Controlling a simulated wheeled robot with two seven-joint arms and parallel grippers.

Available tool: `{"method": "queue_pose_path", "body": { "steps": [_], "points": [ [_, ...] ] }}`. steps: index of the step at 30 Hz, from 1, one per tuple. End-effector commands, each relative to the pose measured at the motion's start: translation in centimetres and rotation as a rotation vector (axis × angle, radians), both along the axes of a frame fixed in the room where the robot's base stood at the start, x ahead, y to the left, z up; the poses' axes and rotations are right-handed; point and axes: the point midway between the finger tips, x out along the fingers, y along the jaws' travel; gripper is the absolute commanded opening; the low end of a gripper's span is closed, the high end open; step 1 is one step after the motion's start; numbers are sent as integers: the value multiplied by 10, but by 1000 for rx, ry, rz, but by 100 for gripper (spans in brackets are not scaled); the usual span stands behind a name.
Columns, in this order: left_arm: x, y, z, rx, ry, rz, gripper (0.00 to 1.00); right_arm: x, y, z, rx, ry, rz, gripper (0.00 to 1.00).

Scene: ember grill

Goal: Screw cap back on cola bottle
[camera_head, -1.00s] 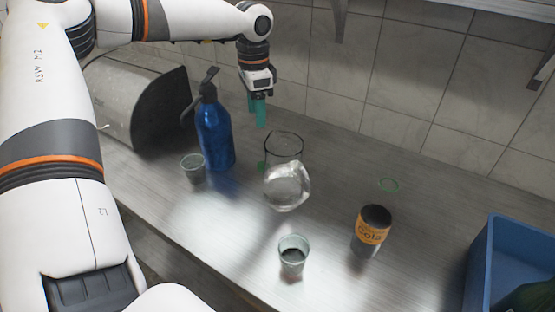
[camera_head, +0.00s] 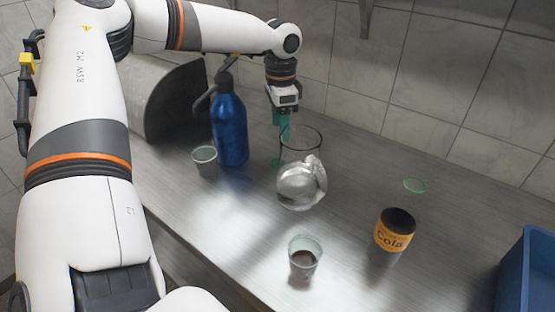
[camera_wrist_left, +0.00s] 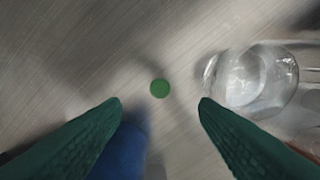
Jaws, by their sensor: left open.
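The cola bottle (camera_head: 394,237) is a dark container with an orange "Cola" label, standing upright on the counter at the right in the head view. A small round green cap (camera_wrist_left: 160,89) lies flat on the counter in the left wrist view. In the head view a small green patch (camera_head: 275,162), likely this cap, shows beside the glass jug. My left gripper (camera_head: 283,132) is open and empty, pointing down above the counter behind the jug. In the left wrist view the cap lies ahead of the gap between its fingertips (camera_wrist_left: 160,103). My right gripper is not in view.
The clear jug (camera_head: 300,180) stands close to the left gripper; the blue bottle (camera_head: 230,130) is at its left. Cups (camera_head: 205,162) (camera_head: 303,262) stand nearer the front. A thin green ring (camera_head: 415,186) lies behind the cola bottle. A blue crate (camera_head: 535,270) is at right.

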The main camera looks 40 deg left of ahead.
Motion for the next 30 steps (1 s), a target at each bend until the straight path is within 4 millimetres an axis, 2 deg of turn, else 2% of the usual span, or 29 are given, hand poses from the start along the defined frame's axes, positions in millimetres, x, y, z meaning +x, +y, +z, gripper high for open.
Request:
{"method": "queue_pose_path", "body": {
  "steps": [3,7,11,21,30],
  "points": [
    [-1,0,-24,0,4,0,55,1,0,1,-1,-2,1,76],
    [-1,0,-42,-1,3,0,55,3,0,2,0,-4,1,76],
    [-1,0,-50,1,1,0,55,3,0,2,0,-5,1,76],
    [-1,1,-53,1,1,0,55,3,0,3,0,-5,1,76],
    [-6,4,-94,1,4,1,55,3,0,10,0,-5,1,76]
  ]
}}
